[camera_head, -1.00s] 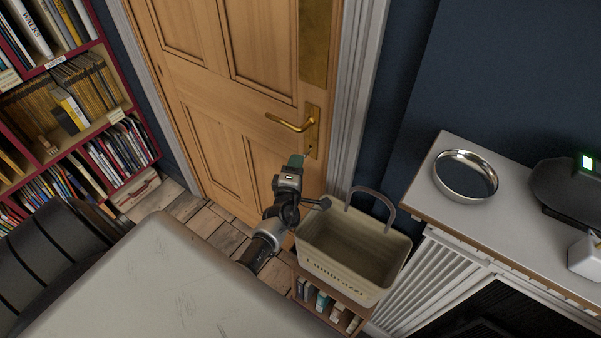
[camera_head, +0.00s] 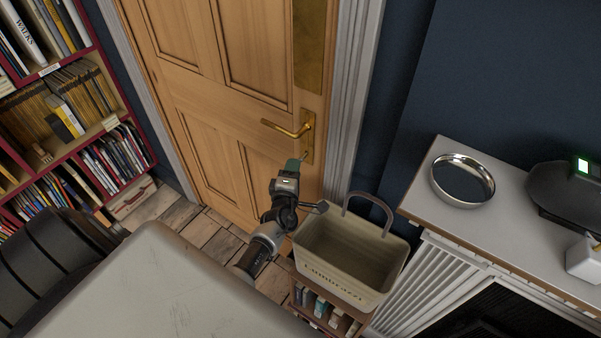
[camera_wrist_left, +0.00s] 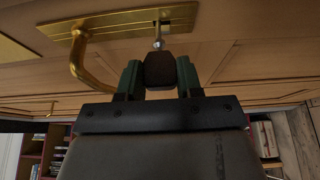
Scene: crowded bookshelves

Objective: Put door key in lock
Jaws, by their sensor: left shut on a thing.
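My left gripper (camera_head: 292,166) is in front of the wooden door (camera_head: 235,120), just below the brass handle (camera_head: 288,130). In the left wrist view its green-tipped fingers (camera_wrist_left: 160,80) are shut on the dark head of the door key (camera_wrist_left: 160,68). The key's thin metal shaft points at the brass lock plate (camera_wrist_left: 118,27), close to a dark slot beside the handle's base. I cannot tell whether the tip is inside the keyhole or just short of it. In the head view the lock plate (camera_head: 308,138) shows under the handle. My right gripper is not in view.
A cream basket (camera_head: 350,260) stands on a small bookcase (camera_head: 325,312), close right of my left arm. A pale tabletop (camera_head: 165,290) is in front. A bookshelf (camera_head: 75,110) stands left; a mantel (camera_head: 500,225) with a round dish (camera_head: 462,181) is right.

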